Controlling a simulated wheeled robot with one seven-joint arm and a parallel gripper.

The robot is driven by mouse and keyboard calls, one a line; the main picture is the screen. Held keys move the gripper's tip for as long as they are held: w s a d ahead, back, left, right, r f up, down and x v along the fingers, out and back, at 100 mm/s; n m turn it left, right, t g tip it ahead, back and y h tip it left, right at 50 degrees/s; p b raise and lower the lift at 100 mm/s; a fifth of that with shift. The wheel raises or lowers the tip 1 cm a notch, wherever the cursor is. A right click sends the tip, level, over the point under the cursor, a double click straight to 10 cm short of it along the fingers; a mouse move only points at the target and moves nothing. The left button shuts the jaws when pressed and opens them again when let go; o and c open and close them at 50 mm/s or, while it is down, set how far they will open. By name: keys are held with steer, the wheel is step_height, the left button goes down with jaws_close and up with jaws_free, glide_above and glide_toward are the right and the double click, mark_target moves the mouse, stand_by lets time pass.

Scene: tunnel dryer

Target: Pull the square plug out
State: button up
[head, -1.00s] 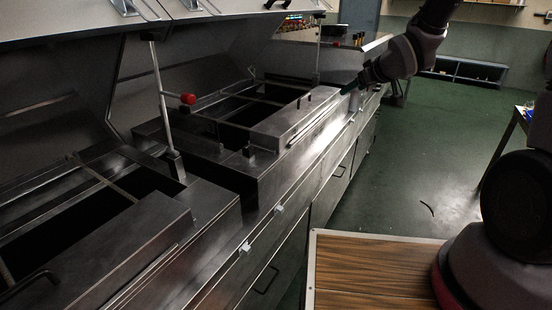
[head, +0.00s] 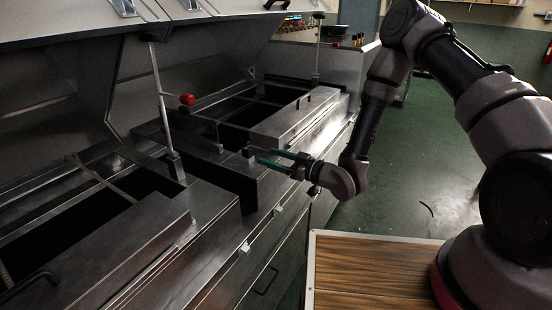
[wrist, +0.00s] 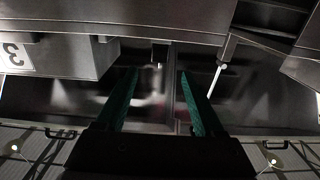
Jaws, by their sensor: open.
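A small dark block (head: 248,151), which looks like the square plug, stands on the steel ledge at the near edge of the far dryer opening. In the wrist view a small square-ended dark block (wrist: 160,53), likely the same plug, shows just beyond and between my fingertips. My gripper (head: 265,156) has two green fingers spread apart with nothing between them. It points left at the block, with a small gap. In the wrist view my gripper (wrist: 158,74) is open around empty space. The plug's lower part cannot be made out.
A wood-topped table (head: 365,265) stands at front right. Green floor lies beyond.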

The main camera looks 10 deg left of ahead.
mark_target(251, 150)
steer(key=x, duration=0.9)
steer(key=shift+w+a, duration=0.2)
steer(key=shift+a, duration=0.15)
jaws_close()
